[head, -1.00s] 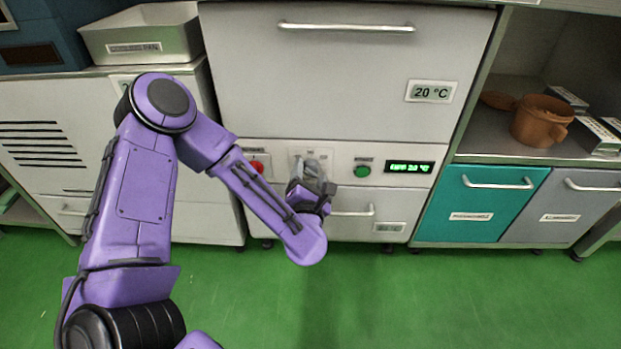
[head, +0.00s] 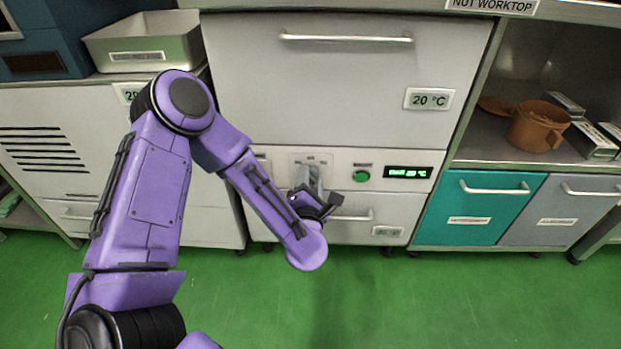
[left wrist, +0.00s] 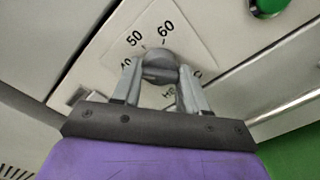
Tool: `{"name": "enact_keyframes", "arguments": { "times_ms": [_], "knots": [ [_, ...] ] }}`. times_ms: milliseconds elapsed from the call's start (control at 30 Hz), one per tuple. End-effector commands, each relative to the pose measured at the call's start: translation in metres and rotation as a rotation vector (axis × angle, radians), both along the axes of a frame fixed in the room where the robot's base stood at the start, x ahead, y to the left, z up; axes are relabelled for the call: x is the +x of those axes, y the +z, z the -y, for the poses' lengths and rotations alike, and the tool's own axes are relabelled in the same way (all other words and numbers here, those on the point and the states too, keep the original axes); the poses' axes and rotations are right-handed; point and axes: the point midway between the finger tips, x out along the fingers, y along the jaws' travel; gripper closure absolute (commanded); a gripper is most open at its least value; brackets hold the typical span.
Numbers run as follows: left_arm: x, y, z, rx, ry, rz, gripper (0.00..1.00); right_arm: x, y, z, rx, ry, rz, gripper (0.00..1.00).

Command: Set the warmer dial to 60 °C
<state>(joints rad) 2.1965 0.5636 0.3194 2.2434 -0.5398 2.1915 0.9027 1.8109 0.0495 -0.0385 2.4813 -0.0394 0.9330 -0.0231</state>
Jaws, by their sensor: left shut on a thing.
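The warmer dial (left wrist: 160,68) is a grey knob on a white scale plate in the left wrist view. The numbers 50 and 60 read clearly beside it; other marks are partly covered by the fingers. My left gripper (left wrist: 158,86) is shut on the dial, one finger on each side. In the head view the left gripper (head: 312,190) is at the warmer's panel and hides most of the dial. Where the dial's pointer stands is unclear. The green display (head: 408,172) is lit, but its digits are too blurred to read surely. My right gripper is out of view.
A green button (head: 361,176) sits right of the dial. The big drawer above carries a 20 °C label (head: 430,99). A lower drawer handle (head: 352,216) is just below my gripper. A brown pot (head: 538,125) stands on the right shelf. The green floor is clear.

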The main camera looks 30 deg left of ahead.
Motion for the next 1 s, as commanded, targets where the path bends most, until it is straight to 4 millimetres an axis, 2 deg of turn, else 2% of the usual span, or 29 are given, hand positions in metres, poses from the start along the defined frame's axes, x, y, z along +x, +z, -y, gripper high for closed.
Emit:
{"name": "enact_keyframes", "arguments": {
  "times_ms": [300, 1000],
  "knots": [
    [-0.001, 0.003, 0.001, 0.256, -0.004, -0.159, 0.87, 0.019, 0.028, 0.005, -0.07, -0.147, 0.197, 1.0],
    [-0.001, 0.002, 0.001, 0.823, -0.005, -0.508, 0.88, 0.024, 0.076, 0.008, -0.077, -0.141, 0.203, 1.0]
  ]
}}
